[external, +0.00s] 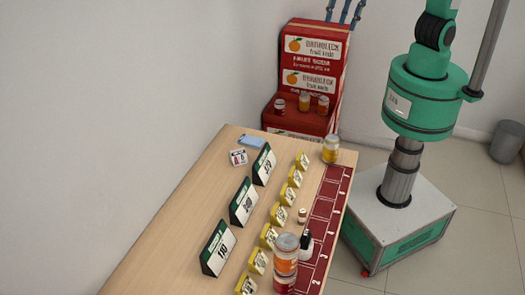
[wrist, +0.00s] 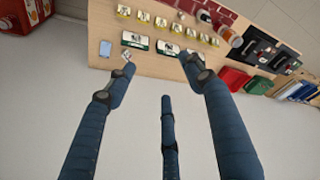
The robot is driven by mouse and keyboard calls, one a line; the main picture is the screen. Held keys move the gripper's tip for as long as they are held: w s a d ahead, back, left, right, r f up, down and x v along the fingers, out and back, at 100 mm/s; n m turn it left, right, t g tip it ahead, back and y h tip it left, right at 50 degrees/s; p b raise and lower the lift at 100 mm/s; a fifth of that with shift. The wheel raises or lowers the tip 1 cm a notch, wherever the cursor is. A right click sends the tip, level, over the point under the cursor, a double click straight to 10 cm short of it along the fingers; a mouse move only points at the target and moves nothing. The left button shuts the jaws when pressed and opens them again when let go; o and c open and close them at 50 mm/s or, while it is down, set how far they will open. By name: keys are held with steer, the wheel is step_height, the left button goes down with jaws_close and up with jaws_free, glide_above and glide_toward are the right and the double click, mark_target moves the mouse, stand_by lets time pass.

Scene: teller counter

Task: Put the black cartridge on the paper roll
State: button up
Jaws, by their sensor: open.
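My gripper (wrist: 158,68) has long dark-blue fingers, spread wide and empty, with the counter (wrist: 135,63) beyond them in the wrist view. Its blue fingers also show at the top of the external view (external: 345,12), high above the counter and beyond its far end. I cannot pick out the black cartridge or the paper roll for certain. A small white item with a black top (external: 306,244) stands by the red strip in the external view. Black flat items (wrist: 262,46) lie at the right of the counter in the wrist view. My gripper touches none of these.
Green-and-white number signs (external: 243,202) and several yellow tags (external: 279,213) stand in rows. Orange-labelled cans (external: 285,254) and a yellow can (external: 331,149) stand near the red strip (external: 325,205). A red display stand (external: 312,60) is behind the counter.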

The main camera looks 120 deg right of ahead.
steer(key=s+d+m+t, duration=0.1)
steer(key=s+d, duration=0.3)
steer(key=s, duration=0.8)
steer(key=s+d+m+t, duration=0.1)
steer(key=s+d, duration=0.3)
steer(key=s, duration=0.8)
steer(key=shift+s+d+r+m+h, duration=0.3)
steer(key=shift+d+r+m, duration=0.1)
steer(key=shift+m, duration=0.3)
steer(key=shift+w, duration=0.1)
step_height(320, 180, down, 8)
steer(key=b, duration=0.8)
